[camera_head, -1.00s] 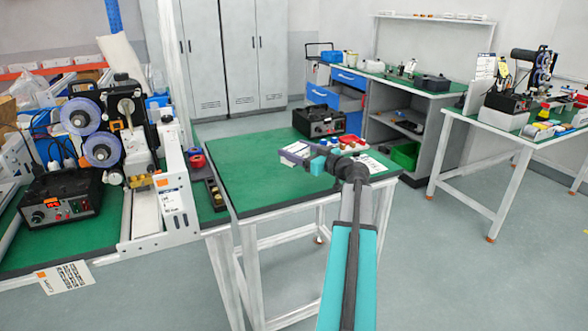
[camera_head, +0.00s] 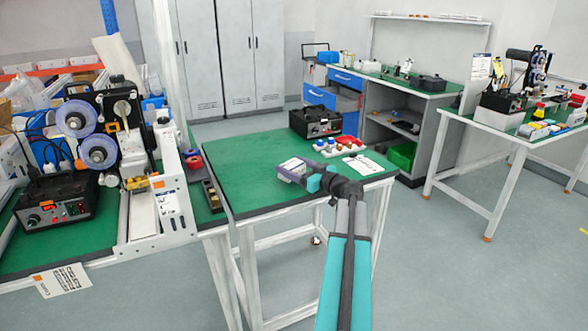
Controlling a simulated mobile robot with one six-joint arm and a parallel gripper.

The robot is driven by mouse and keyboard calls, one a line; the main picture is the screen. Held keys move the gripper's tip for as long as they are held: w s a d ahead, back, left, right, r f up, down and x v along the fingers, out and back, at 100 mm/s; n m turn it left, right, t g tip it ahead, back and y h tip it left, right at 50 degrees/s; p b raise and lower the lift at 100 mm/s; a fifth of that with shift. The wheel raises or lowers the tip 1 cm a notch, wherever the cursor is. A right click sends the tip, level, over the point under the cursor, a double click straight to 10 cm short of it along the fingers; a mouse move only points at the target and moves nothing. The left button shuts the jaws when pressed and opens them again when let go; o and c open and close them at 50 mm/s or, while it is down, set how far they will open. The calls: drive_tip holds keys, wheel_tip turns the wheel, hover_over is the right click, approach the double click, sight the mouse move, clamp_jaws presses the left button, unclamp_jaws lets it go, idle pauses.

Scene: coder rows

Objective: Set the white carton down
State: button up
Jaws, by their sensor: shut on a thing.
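The white carton (camera_head: 292,168) is a small box with a pale top and a greyish-purple side. It is at the end of my gripper (camera_head: 308,178), over the front middle of the green-topped table (camera_head: 245,165). My gripper is shut on the carton from its right side. The carton looks low over the green top, but I cannot tell whether it touches it. The fingertips are small and partly hidden by the carton and the wrist.
A black device (camera_head: 316,121) stands at the table's back. The table's left half is clear. A machine (camera_head: 105,140) stands on the left bench.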

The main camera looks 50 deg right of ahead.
drive_tip(key=shift+f, duration=0.65)
drive_tip(key=shift+f, duration=0.15)
drive_tip(key=o, duration=1.2)
drive_tip(key=shift+r, duration=0.25)
drive_tip(key=s+b, duration=0.1)
drive_tip(key=s, duration=1.1)
drive_tip(key=shift+f, duration=0.1)
